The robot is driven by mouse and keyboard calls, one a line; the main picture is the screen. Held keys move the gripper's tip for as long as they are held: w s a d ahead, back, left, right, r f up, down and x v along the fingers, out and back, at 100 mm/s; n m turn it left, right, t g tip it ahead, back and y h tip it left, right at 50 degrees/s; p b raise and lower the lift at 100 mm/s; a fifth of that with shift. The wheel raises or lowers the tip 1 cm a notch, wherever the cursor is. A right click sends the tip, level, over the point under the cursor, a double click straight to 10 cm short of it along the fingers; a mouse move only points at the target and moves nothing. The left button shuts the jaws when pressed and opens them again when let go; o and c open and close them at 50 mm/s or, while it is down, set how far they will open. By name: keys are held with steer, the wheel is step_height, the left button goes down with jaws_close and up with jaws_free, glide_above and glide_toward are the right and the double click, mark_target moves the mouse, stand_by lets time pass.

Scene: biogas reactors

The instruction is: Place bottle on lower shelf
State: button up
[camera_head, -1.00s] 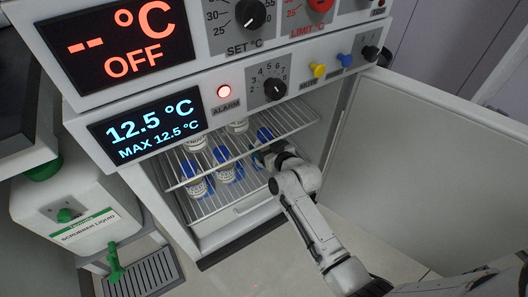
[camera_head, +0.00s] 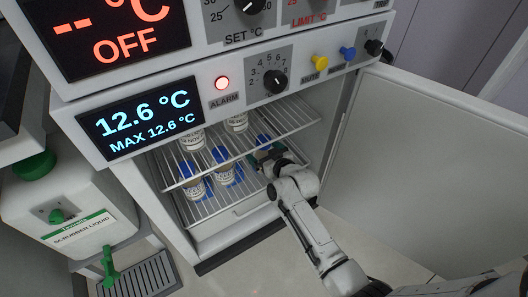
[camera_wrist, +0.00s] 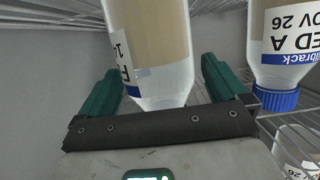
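My gripper (camera_head: 266,156) reaches into the open cabinet, between the upper wire shelf (camera_head: 262,136) and the lower wire shelf (camera_head: 213,208). In the wrist view my gripper (camera_wrist: 163,78) has teal fingers, one on each side of a bottle (camera_wrist: 160,40) with tan contents and a white and blue label. A narrow gap shows between the bottle and the right finger, so the fingers look open. The bottle's end near the palm is hidden. Another bottle with a blue cap (camera_wrist: 278,100) stands to the right in the wrist view. Whether the middle bottle rests on the shelf cannot be seen.
Bottles stand on the lower shelf (camera_head: 196,189) left of my gripper, and others on the upper shelf (camera_head: 237,122). The open door (camera_head: 430,165) is on the right. A scrubber liquid container (camera_head: 65,215) stands at the left. The display reads 12.6 °C; the alarm lamp glows red.

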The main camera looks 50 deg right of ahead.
steer(key=shift+r, duration=0.1)
steer(key=shift+r, duration=0.15)
steer(key=p+v, duration=0.4)
steer(key=v, duration=0.8)
steer(key=s+a+f+n+g+y, duration=0.25)
steer(key=s+a+g+y, duration=0.3)
steer(key=a, duration=0.55)
steer(key=s+a+r+g+h, duration=0.1)
steer(key=s+g, duration=0.6)
steer(key=s, duration=0.8)
step_height(320, 180, up, 2)
steer(key=shift+a+r+h, duration=0.15)
steer(key=shift+a+h, duration=0.2)
steer(key=shift+a, duration=0.5)
